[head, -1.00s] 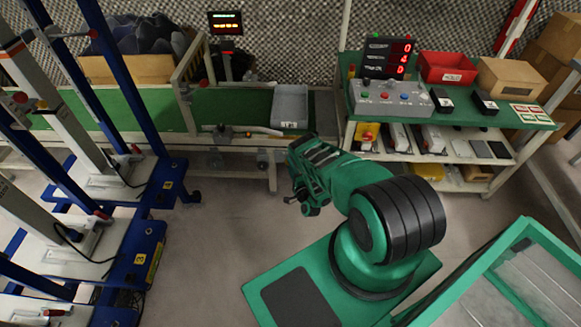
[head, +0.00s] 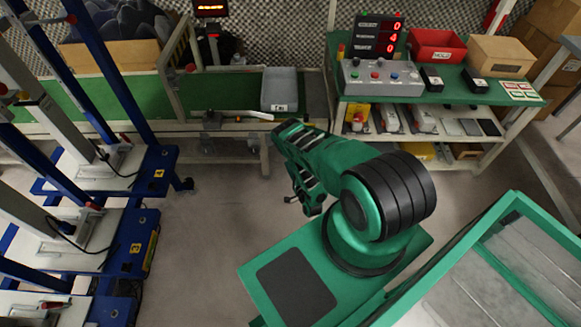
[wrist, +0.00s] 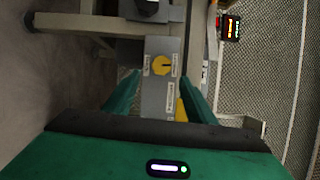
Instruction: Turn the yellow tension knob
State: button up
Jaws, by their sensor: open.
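The yellow tension knob (wrist: 162,66) is a round dial on a grey panel (wrist: 153,101) in the wrist view, with small white labels on either side of it. My gripper (wrist: 160,77) is open. Its two green fingers stand left and right in the picture, with the knob showing between and beyond their tips. No contact with the knob is visible, and the distance to it is hard to judge. I cannot make out the knob in the head view.
A green conveyor (head: 225,90) with a grey bin (head: 280,88) runs along the back. A green-topped bench (head: 440,85) carries a control box (head: 381,75) and a red bin (head: 436,45). Blue-framed stands (head: 150,190) are at left. Floor between is clear.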

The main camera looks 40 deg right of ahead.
jog(key=shift+v, duration=1.1)
